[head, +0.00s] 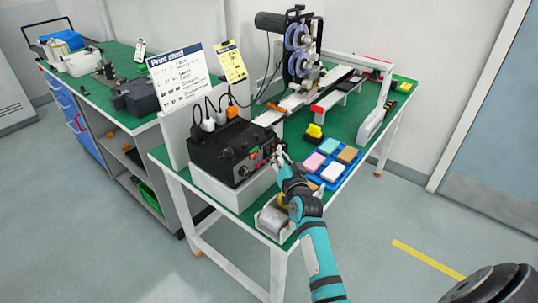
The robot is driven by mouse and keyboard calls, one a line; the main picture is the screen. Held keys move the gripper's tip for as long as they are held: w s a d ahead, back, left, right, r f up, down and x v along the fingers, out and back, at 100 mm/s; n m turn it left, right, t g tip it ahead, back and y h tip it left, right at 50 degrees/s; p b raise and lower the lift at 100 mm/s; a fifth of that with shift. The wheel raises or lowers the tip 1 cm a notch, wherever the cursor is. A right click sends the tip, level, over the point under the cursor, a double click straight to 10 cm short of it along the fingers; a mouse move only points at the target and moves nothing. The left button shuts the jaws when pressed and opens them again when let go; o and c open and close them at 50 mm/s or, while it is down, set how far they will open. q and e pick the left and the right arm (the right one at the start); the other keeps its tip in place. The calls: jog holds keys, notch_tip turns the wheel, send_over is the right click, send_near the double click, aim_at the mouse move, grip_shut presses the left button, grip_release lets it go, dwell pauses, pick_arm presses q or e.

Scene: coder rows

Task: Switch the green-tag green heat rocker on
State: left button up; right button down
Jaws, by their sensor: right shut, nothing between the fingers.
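A black control box (215,152) sits on a white block at the near left end of the green-topped table. Its front panel has dark knobs on the left and small red and green parts (254,154) on the right. Which of these is the green-tag green heat rocker, and which way it is tipped, is too small to tell. My right gripper (277,155) is shut and empty at the right end of this panel, close in front of it. I cannot tell whether it touches. It hides part of the panel's right end. My left gripper is not in view.
Black, white and orange plugs (231,113) stand on the box with cables. A blue tray (347,172) of coloured blocks lies just right of my right gripper. A yellow-and-black item (314,133) sits behind it. A coder machine (300,55) with reels stands at the back.

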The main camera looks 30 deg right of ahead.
jog(key=shift+w+a, duration=0.15)
jog(key=shift+w, duration=0.25)
jog(key=shift+w+a+f, duration=0.1)
jog(key=shift+w+a, duration=0.05)
jog(key=shift+w, duration=0.15)
dwell(0.6)
jog(key=shift+s, duration=0.15)
jog(key=shift+s+d+p, duration=0.3)
jog(key=shift+s+p, duration=0.2)
jog(key=shift+s, duration=0.1)
jog(key=s, duration=0.1)
jog(key=s+d+p, duration=0.1)
jog(key=s, duration=0.1)
jog(key=s+d+r+p, duration=0.1)
jog(key=shift+s, duration=0.3)
dwell(0.6)
